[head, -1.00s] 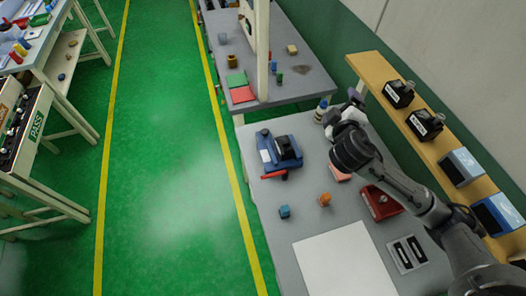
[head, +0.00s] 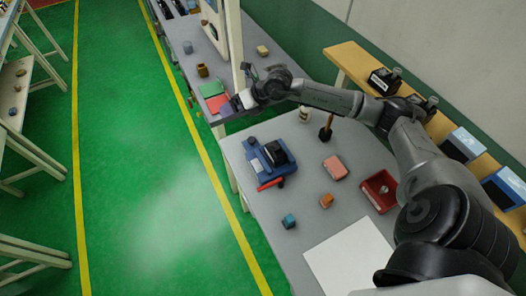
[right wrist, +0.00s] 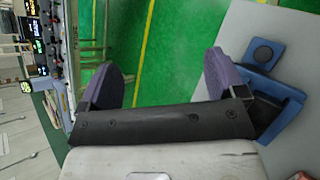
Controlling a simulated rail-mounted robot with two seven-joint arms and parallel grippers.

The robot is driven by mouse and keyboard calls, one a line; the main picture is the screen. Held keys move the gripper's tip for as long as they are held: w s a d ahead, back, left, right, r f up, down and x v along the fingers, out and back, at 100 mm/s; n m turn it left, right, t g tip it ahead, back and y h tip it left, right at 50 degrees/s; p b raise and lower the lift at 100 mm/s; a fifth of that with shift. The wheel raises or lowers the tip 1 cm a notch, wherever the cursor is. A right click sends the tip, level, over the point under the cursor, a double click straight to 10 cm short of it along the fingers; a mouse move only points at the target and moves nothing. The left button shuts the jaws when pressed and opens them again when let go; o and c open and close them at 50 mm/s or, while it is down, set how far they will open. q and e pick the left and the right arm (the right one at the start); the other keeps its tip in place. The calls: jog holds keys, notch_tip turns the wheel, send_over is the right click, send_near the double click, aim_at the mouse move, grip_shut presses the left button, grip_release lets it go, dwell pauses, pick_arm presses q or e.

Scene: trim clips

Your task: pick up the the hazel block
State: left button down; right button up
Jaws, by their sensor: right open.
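Two blocks on the far grey table could be the hazel block: a brown block (head: 202,70) at its left side and a tan block (head: 262,50) farther back on the right. I cannot tell which is meant. My right gripper (head: 236,104) is over the near end of that table, beside the upright post, short of both blocks. In the right wrist view, its purple-padded fingers (right wrist: 162,85) are apart with only green floor and a yellow line between them. Neither block shows in that view. My left gripper is in no view.
The near table holds a blue fixture (head: 266,163), a pink block (head: 335,168), an orange block (head: 326,200), a blue block (head: 289,221) and a red tray (head: 379,192). A white post (head: 234,45) stands beside the gripper. A wooden shelf (head: 350,60) runs along the wall.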

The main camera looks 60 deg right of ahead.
jog(key=s+d+f+g+h, duration=0.3)
jog(key=f+g, duration=0.1)
jog(key=m+g+h, duration=0.2)
jog(key=m+g, duration=0.1)
jog(key=g, duration=0.2)
send_over(273, 145)
notch_tip(273, 145, down, 3)
jog(key=f, duration=0.7)
jog(key=shift+a+f+p, duration=0.3)
jog(key=shift+f+p, duration=0.05)
jog(key=shift+d+f+p, duration=0.15)
jog(key=shift+f+p, duration=0.05)
jog(key=shift+f, duration=1.15)
jog(key=shift+d+f+p, duration=0.1)
jog(key=shift+f+p, duration=0.1)
jog(key=shift+f, duration=1.15)
jog(key=shift+c, duration=0.3)
jog(key=c, duration=1)
jog(key=shift+r, duration=0.15)
